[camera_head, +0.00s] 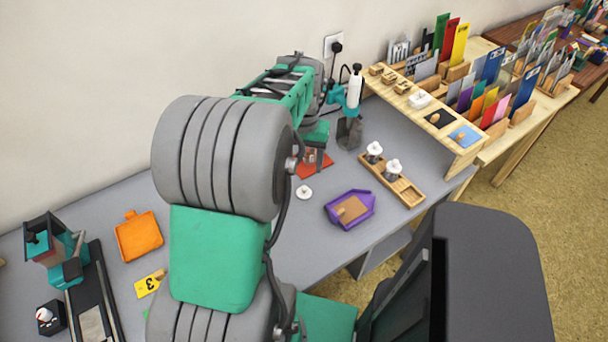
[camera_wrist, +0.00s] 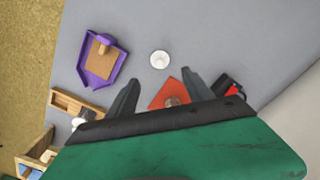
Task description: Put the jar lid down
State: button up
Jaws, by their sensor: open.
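The jar lid is most likely the small white round piece (camera_head: 304,192) lying on the grey desk; it also shows in the wrist view (camera_wrist: 160,59). My gripper (camera_wrist: 160,77) is open, with its two dark fingers apart and nothing between their tips. In the wrist view the white piece lies just beyond the fingertips, clear of both. In the head view my gripper (camera_head: 319,160) is partly hidden behind my arm, above a red-orange square (camera_head: 313,166). That square shows between the fingers in the wrist view (camera_wrist: 166,96), with a round brownish thing on it.
A purple tray (camera_head: 333,213) with a cork-coloured block stands right of the white piece. A wooden holder (camera_head: 412,198) with two white-topped pieces is farther right. An orange tray (camera_head: 139,236) lies left.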

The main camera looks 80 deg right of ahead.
jog(key=w+a+r+n+t+h, duration=0.1)
jog(key=w+a+r+n, duration=0.25)
jog(key=w+a, duration=0.6)
jog(key=w+a+r+n, duration=0.2)
jog(key=w+a+n, duration=0.4)
jog(key=w, duration=0.7)
jog(key=w+a+n+t+y, duration=0.1)
jog(key=a+n, duration=0.7)
jog(key=a, duration=1.7)
jog(key=shift+w+a+t, duration=0.4)
jog(key=shift+w+t, duration=0.2)
jog(key=shift+w, duration=0.35)
